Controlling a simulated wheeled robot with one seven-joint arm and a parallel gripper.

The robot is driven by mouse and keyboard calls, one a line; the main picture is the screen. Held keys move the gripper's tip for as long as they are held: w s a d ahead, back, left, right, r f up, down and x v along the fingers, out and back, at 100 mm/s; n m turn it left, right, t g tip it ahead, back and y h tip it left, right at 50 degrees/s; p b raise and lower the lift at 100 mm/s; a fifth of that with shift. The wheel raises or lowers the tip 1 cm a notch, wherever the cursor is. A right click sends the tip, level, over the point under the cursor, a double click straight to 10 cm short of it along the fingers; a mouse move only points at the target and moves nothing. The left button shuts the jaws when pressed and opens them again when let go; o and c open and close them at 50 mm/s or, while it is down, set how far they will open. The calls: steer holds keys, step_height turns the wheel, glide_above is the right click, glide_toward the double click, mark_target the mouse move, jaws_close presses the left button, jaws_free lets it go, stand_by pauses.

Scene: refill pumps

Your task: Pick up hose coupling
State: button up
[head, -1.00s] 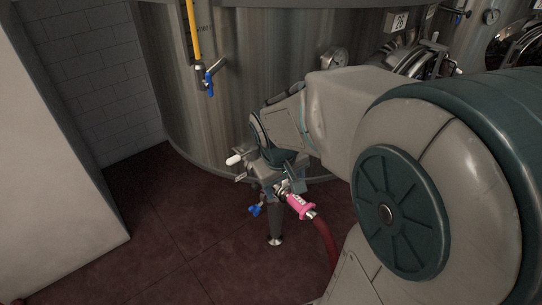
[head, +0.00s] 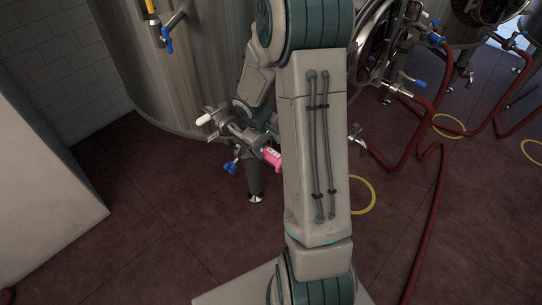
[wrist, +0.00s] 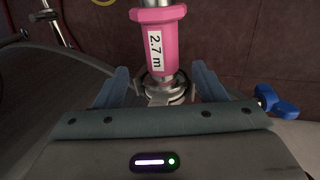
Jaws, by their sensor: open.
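The hose coupling (head: 271,157) is a pink sleeve at the tank's low outlet, partly hidden behind my arm in the head view. In the wrist view the pink coupling (wrist: 158,40) carries a white "2.7 m" label, with metal fittings at its lower end. My gripper (wrist: 162,84) is open, with one finger on each side of the metal end just below the pink sleeve. Gaps show between the fingers and the metal. In the head view the gripper is largely hidden among the fittings and my arm.
A blue-handled valve (head: 231,166) hangs beside the coupling; its blue handle (wrist: 277,103) shows right of my gripper. A steel tank (head: 150,75) stands behind. Red hoses (head: 430,200) and yellow rings (head: 361,195) lie on the tiled floor at right. A pale block (head: 45,190) stands left.

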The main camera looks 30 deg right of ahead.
mark_target(270, 152)
steer(key=shift+x, duration=3.3)
steer(key=shift+s+a, duration=0.1)
steer(key=shift+s, duration=0.05)
steer(key=c, duration=1.3)
steer(key=shift+c, duration=0.3)
steer(key=shift+r, duration=0.1)
